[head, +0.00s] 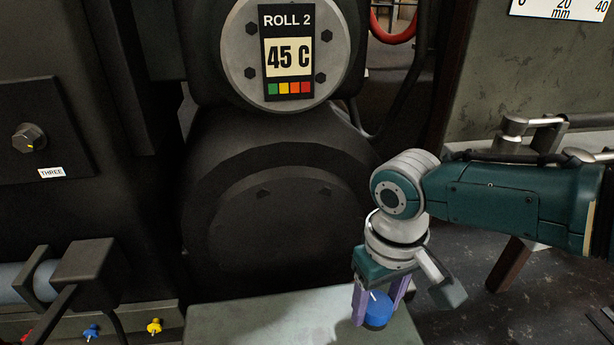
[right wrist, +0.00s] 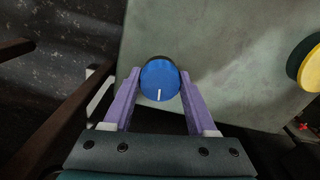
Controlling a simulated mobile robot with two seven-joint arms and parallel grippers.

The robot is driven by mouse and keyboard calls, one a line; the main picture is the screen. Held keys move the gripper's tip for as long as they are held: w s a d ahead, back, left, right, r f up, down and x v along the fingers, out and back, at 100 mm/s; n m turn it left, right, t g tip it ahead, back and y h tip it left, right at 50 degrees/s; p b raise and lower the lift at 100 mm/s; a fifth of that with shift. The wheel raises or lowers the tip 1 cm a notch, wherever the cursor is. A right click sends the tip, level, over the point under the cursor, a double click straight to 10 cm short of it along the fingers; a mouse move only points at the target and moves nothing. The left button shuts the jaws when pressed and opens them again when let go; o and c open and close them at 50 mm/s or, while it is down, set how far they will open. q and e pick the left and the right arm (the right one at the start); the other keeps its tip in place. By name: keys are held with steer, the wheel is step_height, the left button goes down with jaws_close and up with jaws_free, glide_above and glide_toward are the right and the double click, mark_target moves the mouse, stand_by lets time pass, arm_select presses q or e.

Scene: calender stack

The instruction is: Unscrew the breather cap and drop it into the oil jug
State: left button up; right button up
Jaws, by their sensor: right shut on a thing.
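A round blue cap (head: 377,309) with a white line on its top is at the near right part of a grey-green metal top (head: 260,325). The cap also shows in the right wrist view (right wrist: 160,80), its white line pointing toward my wrist. My right gripper (head: 378,311) points down, its two purple fingers shut on the cap from both sides. In the right wrist view the fingertips (right wrist: 160,74) touch the cap's sides. I cannot tell whether the cap is still seated or lifted. No oil jug can be made out. My left gripper is not in view.
A yellow round thing with a dark green rim (right wrist: 312,66) stands at the right edge of the right wrist view. A dark roll housing (head: 275,215) with a "45 C" display (head: 289,55) rises behind. Small blue (head: 91,332) and yellow (head: 154,327) knobs are at lower left.

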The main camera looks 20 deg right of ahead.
steer(key=shift+s+f+n, duration=0.15)
steer(key=shift+n, duration=0.65)
steer(key=o, duration=1.3)
steer(key=shift+o, duration=0.2)
